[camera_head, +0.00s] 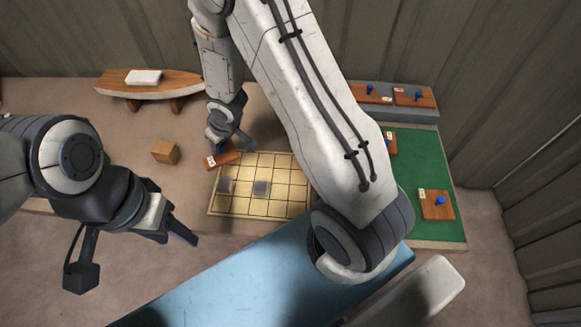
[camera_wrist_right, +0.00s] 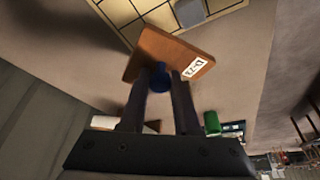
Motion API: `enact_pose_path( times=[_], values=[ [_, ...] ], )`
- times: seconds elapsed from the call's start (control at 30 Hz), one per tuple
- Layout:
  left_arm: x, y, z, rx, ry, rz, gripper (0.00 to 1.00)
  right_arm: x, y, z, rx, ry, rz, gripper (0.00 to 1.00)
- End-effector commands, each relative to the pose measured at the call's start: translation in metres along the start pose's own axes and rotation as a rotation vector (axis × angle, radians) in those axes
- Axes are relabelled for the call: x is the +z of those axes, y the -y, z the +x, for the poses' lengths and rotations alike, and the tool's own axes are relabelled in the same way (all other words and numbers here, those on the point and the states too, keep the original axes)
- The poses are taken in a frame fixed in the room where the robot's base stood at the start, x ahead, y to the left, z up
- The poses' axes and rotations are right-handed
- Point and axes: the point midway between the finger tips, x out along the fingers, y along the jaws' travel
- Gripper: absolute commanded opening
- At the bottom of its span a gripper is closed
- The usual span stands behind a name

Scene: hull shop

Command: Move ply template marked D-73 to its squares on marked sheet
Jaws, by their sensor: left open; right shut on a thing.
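The ply template (camera_wrist_right: 165,52) is a flat brown wooden piece with a blue knob and a white label that seems to read D-7 and a last character I cannot make out. My right gripper (camera_wrist_right: 158,85) is shut on its knob. In the head view the template (camera_head: 222,158) is at the upper left corner of the marked sheet (camera_head: 285,205), a pale yellow grid. I cannot tell whether it touches the sheet. Two grey squares show on the sheet's left half. My left gripper (camera_head: 181,233) is open and empty, in front of the bench at the left.
A wooden block (camera_head: 166,152) lies left of the sheet. A boat-shaped wooden stand (camera_head: 150,86) is at the back left. A green mat (camera_head: 440,165) at the right bears other knobbed templates (camera_head: 437,205); more lie on a grey shelf (camera_head: 400,113). My right arm hides the sheet's right side.

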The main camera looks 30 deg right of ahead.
Motion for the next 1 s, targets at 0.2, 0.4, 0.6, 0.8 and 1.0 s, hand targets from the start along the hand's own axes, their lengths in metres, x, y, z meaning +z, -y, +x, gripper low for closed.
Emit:
enact_pose_path(
  times=[0.2, 0.4, 0.6, 0.8, 1.0],
  values=[
    [0.0, 0.0, -0.002, 0.0, 0.0, 0.0, 0.5, -0.009, -0.018, -0.002, -0.03, -0.001, -0.079, 0.0],
    [0.0, 0.0, -0.003, 0.0, 0.0, 0.0, 0.5, -0.014, -0.036, -0.005, -0.064, -0.002, -0.16, 0.0],
    [-0.001, 0.0, -0.005, 0.0, 0.0, 0.0, 0.5, -0.012, -0.064, -0.012, -0.113, 0.0, -0.272, 0.0],
    [-0.001, -0.001, -0.01, 0.0, 0.0, 0.0, 0.5, 0.021, -0.121, -0.03, -0.204, 0.001, -0.485, 0.0],
    [-0.001, -0.001, -0.014, 0.0, 0.0, -0.001, 0.5, 0.1, -0.184, -0.055, -0.301, 0.001, -0.715, 0.0]
  ],
)
